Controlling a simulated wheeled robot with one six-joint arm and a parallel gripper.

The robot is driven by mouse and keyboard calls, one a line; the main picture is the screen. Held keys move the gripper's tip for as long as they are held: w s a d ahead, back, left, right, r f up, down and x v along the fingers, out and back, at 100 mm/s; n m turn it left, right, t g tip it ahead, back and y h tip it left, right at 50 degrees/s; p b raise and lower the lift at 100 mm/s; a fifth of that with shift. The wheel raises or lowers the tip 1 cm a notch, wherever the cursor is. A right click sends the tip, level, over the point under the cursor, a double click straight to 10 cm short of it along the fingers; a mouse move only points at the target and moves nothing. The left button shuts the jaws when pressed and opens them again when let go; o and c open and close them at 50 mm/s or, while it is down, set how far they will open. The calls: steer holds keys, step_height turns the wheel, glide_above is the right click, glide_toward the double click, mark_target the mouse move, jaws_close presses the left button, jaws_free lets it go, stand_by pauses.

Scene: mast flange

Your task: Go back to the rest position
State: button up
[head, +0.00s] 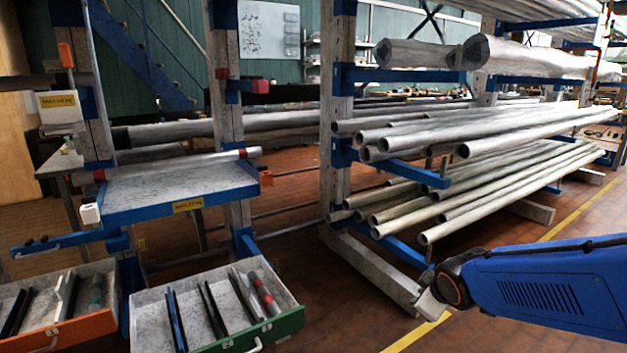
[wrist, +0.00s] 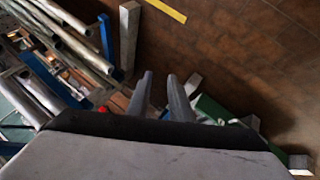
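My blue arm reaches in from the right edge of the head view. Its end, with my gripper (head: 430,304), hangs in front of the pipe rack's foot, above the brick floor. In the wrist view the two grey fingers of my gripper (wrist: 160,78) stand apart with a narrow gap between them. The gripper is open, and nothing shows between the fingers.
A pipe rack (head: 340,130) with several long grey pipes (head: 470,220) stands behind the gripper. At the left are a blue-edged shelf (head: 160,192), a green-fronted drawer (head: 245,338) and an orange-fronted drawer (head: 60,335), both holding tools. Brick floor with a yellow line (head: 415,335) lies around the rack.

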steer(key=s+d+r+m+g, duration=0.1)
steer(key=s+m, duration=0.3)
steer(key=s, duration=0.7)
steer(key=s+d+r+m+g, duration=0.1)
steer(key=s+r+m, duration=0.3)
steer(key=s, duration=0.7)
steer(key=shift+s+d+m+g, duration=0.15)
steer(key=shift+s+m+g, duration=0.1)
steer(key=shift+m+g, duration=0.4)
